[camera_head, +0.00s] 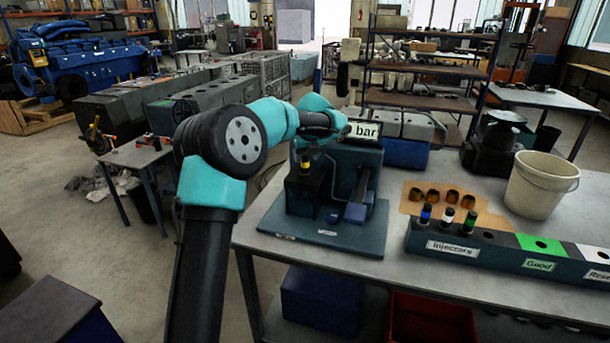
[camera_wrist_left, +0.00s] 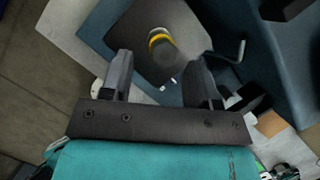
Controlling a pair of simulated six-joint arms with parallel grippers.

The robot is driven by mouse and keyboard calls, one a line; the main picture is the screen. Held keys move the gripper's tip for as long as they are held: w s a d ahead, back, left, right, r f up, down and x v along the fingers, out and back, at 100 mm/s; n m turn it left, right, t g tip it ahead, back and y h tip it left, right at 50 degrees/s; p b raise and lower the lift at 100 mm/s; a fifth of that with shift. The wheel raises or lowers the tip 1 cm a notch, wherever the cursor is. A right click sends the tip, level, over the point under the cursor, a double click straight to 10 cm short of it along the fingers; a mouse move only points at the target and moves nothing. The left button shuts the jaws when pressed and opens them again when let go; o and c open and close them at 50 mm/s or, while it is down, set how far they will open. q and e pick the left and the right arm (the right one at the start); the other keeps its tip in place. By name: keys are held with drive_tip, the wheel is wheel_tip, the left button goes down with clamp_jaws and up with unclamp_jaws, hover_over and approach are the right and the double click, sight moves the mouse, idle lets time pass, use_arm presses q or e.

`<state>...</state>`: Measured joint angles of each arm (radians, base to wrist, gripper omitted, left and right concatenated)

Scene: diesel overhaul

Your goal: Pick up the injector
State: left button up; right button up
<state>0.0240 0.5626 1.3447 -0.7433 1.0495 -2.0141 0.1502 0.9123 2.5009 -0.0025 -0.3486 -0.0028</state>
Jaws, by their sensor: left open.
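An injector with a yellow band (camera_head: 306,163) stands upright in the dark block of the test stand (camera_head: 325,237) on the bench. It also shows in the left wrist view (camera_wrist_left: 159,41), top toward the camera, just beyond the gap between the fingers. My left gripper (camera_head: 310,146) is open above it, its fingers partly hidden by my wrist in the head view. The wrist view shows the left gripper's two fingers (camera_wrist_left: 158,66) wide apart with nothing between them. Injectors with blue (camera_head: 425,214), white (camera_head: 448,215) and green (camera_head: 470,222) bands stand in the labelled rack (camera_head: 452,247).
A board with copper-coloured cups (camera_head: 412,207) and a white bucket (camera_head: 541,185) are on the bench (camera_head: 420,278) to the right.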

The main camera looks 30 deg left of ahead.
sight(305, 164)
use_arm(q)
drive_tip(key=shift+x, duration=2.6)
drive_tip(key=shift+d, duration=0.15)
clamp_jaws()
